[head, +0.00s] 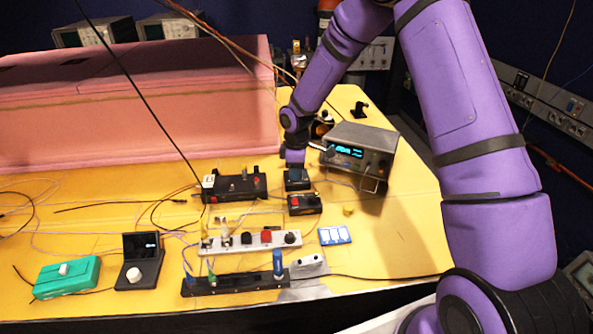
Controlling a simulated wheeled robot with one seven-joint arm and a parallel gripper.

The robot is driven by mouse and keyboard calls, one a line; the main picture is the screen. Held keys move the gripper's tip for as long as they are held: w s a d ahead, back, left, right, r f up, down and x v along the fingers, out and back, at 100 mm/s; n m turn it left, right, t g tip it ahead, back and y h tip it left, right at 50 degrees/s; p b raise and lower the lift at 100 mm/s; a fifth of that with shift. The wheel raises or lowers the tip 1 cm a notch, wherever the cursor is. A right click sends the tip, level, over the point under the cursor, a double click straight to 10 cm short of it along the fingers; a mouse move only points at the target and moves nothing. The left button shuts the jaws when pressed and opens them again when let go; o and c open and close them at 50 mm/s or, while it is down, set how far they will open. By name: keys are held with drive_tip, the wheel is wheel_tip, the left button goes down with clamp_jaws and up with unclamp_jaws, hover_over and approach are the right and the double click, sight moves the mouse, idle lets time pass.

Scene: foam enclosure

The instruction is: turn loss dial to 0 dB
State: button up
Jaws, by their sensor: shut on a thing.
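My purple arm reaches down from the upper right, and my gripper (294,159) points down onto a small black box (297,182) right of the table's middle. It is shut on the loss dial on top of this box. The fingers hide the dial, and its setting and any dB marks cannot be read. A second small black box (304,205) with a red part sits just in front.
A grey instrument (359,150) with a lit cyan display stands close right of my gripper. A longer black box (234,188) is close left. Power strips (250,243), a green box (66,278) and loose cables lie nearer the front. A pink foam block (130,110) stands behind.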

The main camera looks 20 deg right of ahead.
drive_tip(key=shift+n, duration=0.5)
drive_tip(key=o, duration=0.9)
wheel_tip(320, 180, up, 11)
drive_tip(key=shift+f, duration=0.1)
idle(0.5)
